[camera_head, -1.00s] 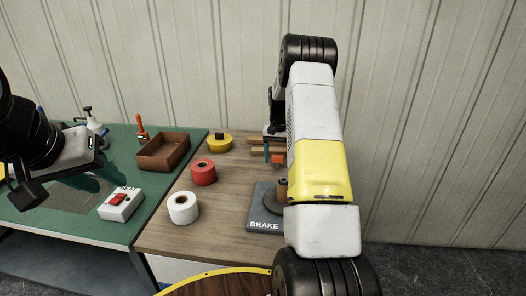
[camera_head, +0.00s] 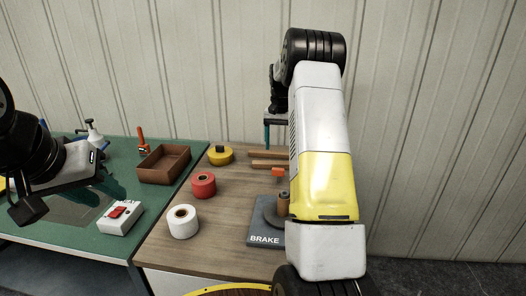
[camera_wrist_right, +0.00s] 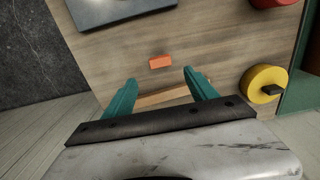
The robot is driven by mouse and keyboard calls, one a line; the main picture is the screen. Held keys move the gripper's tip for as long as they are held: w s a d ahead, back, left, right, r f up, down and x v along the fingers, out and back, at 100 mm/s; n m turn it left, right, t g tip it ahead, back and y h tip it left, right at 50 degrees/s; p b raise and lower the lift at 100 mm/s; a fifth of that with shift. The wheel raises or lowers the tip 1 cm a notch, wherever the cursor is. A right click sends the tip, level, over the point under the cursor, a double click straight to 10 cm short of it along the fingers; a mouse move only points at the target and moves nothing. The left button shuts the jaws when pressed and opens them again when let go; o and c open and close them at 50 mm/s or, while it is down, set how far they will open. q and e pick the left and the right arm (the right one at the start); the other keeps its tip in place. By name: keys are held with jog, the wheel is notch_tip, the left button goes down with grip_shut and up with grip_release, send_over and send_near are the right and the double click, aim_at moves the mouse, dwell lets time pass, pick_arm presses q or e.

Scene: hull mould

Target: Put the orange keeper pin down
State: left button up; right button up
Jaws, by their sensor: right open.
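The orange keeper pin (camera_head: 277,172) lies on the wooden tabletop behind the brake plate. It also shows in the right wrist view (camera_wrist_right: 160,62) as a small orange block, clear of the fingers. My right gripper (camera_head: 267,133) is raised above the back of the tabletop, partly hidden by my arm. In the right wrist view its teal fingers (camera_wrist_right: 160,80) are spread apart with nothing between them. My left gripper (camera_head: 105,187) is over the green mat at the left; its fingertips are too unclear to tell open from shut.
The BRAKE plate (camera_head: 264,228) is in front of the pin. Wooden bars (camera_head: 262,154) lie behind it. White (camera_head: 183,223), red (camera_head: 203,186) and yellow (camera_head: 220,155) rolls stand to the left. A brown tray (camera_head: 164,166) and a red-switch box (camera_head: 120,217) are on the green bench.

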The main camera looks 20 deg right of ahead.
jog(key=s+a+r+n+t+y, duration=0.1)
jog(key=s+a+r+t, duration=0.1)
jog(key=s+a+r, duration=0.45)
jog(key=s+a+r+n+t, duration=0.15)
jog(key=s+a+r, duration=0.25)
jog(key=s+r, duration=0.45)
jog(key=s+a+n+t, duration=0.1)
jog(key=s+a, duration=0.1)
jog(key=s, duration=0.4)
jog(key=s+a+n, duration=0.1)
jog(key=s+a, duration=0.2)
jog(key=s, duration=0.4)
jog(key=s+a+n+t+y, duration=0.1)
jog(key=s+a, duration=0.2)
jog(key=s, duration=0.4)
jog(key=shift+f+t, duration=0.35)
